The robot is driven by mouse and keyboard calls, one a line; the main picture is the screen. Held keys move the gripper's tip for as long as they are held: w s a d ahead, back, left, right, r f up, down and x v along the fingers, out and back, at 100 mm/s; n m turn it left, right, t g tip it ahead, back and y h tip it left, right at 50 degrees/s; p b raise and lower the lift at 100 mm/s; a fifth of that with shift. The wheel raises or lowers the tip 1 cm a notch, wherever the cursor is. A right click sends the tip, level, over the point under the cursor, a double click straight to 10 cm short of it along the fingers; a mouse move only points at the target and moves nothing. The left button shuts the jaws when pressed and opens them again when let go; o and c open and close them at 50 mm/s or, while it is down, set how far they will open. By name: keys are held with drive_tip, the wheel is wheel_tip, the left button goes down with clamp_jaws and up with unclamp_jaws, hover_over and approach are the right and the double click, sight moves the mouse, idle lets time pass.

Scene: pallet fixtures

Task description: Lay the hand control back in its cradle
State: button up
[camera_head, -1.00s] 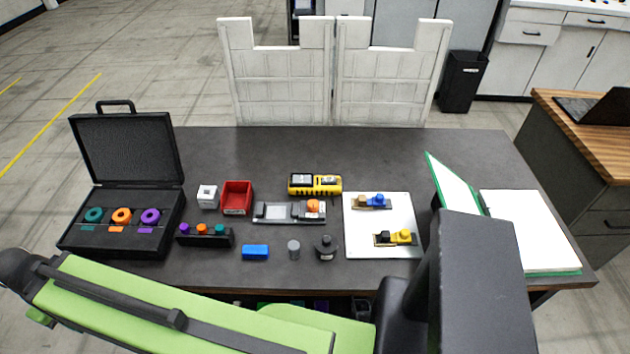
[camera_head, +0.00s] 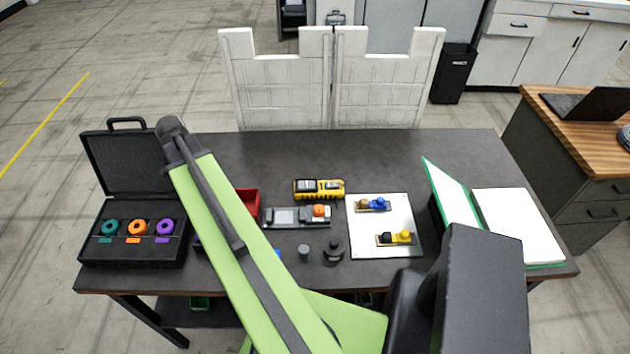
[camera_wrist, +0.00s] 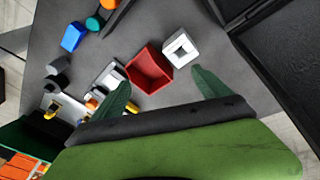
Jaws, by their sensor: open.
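A yellow device with dark parts (camera_head: 319,189), which looks like the hand control, lies on the dark table behind a long grey holder (camera_head: 297,216). The holder has a pale flat area and an orange round part at its right end; it may be the cradle, but I cannot tell for sure. The two are apart. In the wrist view the holder (camera_wrist: 110,75) shows partly behind the left finger. My gripper (camera_wrist: 160,77) is open and empty, above the table by the red bin and white cube. In the head view my arm hides it.
The red bin (camera_wrist: 148,68) and white cube (camera_wrist: 181,50) sit below my fingers. An open black case (camera_head: 130,240) with coloured rings stands at left. A white plate (camera_head: 372,240), a green folder (camera_head: 550,266) and a dark knob (camera_head: 334,252) stand right. The table's back is clear.

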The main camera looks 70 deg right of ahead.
drive_tip(key=s+d+r+m+g+p, duration=0.15)
drive_tip(key=s+d+r+m, duration=0.25)
drive_tip(key=s+d+m, duration=0.6)
drive_tip(key=m+p, duration=0.1)
drive_tip(key=m, duration=0.1)
approach(315, 184)
drive_tip(key=shift+g, duration=0.35)
drive_tip(key=f+b, duration=0.1)
drive_tip(key=b, duration=0.2)
drive_tip(key=f+b, duration=0.1)
drive_tip(key=b, duration=0.3)
drive_tip(key=f+b, duration=0.2)
drive_tip(key=b, duration=0.2)
drive_tip(key=shift+s+d+f, duration=0.1)
drive_tip(key=shift+s+d, duration=0.15)
drive_tip(key=shift+d, duration=0.1)
drive_tip(key=shift+s+f, duration=0.1)
drive_tip(key=shift+s, duration=0.05)
drive_tip(key=b+x, duration=0.5)
drive_tip(key=shift+f, duration=0.1)
drive_tip(key=shift+s+r, duration=0.1)
drive_tip(key=shift+r, duration=0.1)
drive_tip(key=shift+c, duration=0.5)
clamp_jaws()
